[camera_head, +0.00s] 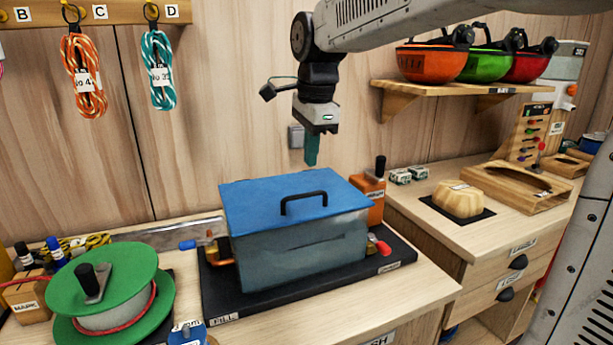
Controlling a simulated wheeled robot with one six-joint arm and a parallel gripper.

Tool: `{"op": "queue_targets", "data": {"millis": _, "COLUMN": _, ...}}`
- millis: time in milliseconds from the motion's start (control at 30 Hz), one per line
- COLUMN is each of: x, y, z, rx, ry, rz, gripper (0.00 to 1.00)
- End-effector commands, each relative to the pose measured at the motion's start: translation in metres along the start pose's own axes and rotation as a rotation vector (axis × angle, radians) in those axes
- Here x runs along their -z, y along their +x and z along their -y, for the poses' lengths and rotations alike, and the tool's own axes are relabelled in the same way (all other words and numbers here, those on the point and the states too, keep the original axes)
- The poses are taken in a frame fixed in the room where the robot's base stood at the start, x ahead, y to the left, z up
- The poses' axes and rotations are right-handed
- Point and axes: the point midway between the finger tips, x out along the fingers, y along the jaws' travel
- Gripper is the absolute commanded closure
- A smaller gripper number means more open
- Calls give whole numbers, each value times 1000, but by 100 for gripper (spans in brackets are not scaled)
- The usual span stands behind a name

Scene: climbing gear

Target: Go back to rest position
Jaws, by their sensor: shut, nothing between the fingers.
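My gripper (311,152) hangs from my arm, which reaches in from the upper right. Its fingers point down and are together, with nothing between them. It is above and behind the blue lid (270,205) and touches nothing that I can see. The lid has a black handle (303,200) and sits on a grey-blue box (300,250). The box stands on a black base (330,281) labelled FILL. The inside of the box is hidden by the lid.
A green reel (105,280) stands at the front left. Orange (84,75) and teal (159,70) rope coils hang on the wall. Helmets (433,62) sit on a shelf (400,89) at the right. Below it, a tan hold (460,198) lies on the counter. The air around my gripper is clear.

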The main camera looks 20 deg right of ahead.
Motion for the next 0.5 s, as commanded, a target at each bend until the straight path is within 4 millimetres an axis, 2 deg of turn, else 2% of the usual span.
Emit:
{"op": "queue_targets", "data": {"millis": 33, "x": -1, "y": -13, "z": 0, "rx": 4, "ry": -1, "rz": 0, "gripper": 100}}
{"op": "queue_targets", "data": {"millis": 200, "x": -2, "y": -44, "z": -2, "rx": 4, "ry": -2, "rz": 0, "gripper": 100}}
{"op": "queue_targets", "data": {"millis": 333, "x": -2, "y": -57, "z": -3, "rx": 3, "ry": -2, "rz": 0, "gripper": 100}}
{"op": "queue_targets", "data": {"millis": 500, "x": -1, "y": -63, "z": -4, "rx": 1, "ry": -2, "rz": 0, "gripper": 100}}
